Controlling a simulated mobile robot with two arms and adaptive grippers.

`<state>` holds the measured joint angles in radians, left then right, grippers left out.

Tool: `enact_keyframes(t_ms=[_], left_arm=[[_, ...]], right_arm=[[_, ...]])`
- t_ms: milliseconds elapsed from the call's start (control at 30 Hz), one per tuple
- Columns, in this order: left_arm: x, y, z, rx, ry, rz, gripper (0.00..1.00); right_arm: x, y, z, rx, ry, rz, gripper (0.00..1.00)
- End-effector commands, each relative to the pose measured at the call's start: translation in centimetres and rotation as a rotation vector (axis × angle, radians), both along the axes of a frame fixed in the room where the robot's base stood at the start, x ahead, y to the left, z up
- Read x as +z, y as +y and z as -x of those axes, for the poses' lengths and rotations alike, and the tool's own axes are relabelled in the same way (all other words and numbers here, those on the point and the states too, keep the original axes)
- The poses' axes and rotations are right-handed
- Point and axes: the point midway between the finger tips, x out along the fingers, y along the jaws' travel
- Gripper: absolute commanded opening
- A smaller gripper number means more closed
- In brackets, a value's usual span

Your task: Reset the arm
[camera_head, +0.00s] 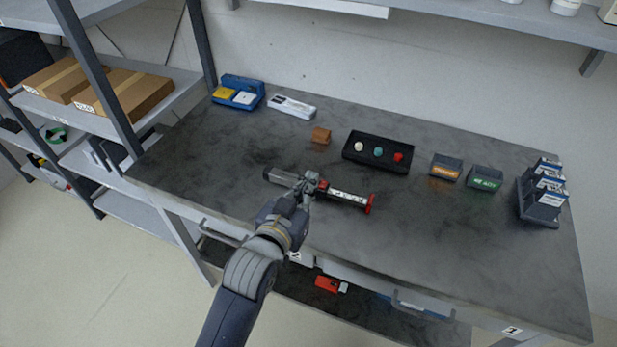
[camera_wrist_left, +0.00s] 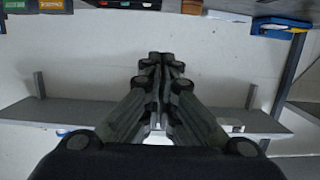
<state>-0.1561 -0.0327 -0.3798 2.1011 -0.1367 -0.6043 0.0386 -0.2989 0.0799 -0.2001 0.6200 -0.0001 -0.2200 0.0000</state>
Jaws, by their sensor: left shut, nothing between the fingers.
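My left arm comes up from the bottom of the head view. Its gripper (camera_head: 309,181) is over the dark table and appears shut. In the left wrist view the gripper (camera_wrist_left: 162,62) has its fingers together, with nothing between them. A long tool with a dark end (camera_head: 280,176) and a silver, red-tipped end (camera_head: 348,198) shows on both sides of the gripper in the head view. The gripper hides its middle, and I cannot tell whether they touch. My right gripper is not in view.
On the dark table (camera_head: 240,165) are a blue case (camera_head: 238,92), white box (camera_head: 291,106), brown block (camera_head: 320,135), black button tray (camera_head: 378,152), two small bins (camera_head: 446,167) and a dark holder (camera_head: 541,200). A rack (camera_head: 103,125) stands left. The table's front left is clear.

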Motion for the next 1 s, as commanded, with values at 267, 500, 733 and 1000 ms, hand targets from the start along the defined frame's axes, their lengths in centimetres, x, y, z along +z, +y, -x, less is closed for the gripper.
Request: enact_keyframes(t_ms=[267, 500, 733, 1000], left_arm=[[-0.7, 0.5, 0.4, 0.007, 0.026, -0.007, 0.00], [-8.3, 6.6, 6.9, 0.074, 0.365, -0.099, 0.00], [-13.5, 12.3, 16.2, 0.123, 0.715, -0.192, 0.00], [-15.2, 16.4, 25.1, 0.148, 0.995, -0.273, 0.00]], right_arm=[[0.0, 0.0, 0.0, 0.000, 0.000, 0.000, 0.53], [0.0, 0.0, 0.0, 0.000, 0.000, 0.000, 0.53], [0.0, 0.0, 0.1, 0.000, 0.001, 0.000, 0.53], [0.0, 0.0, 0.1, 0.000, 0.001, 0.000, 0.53]])
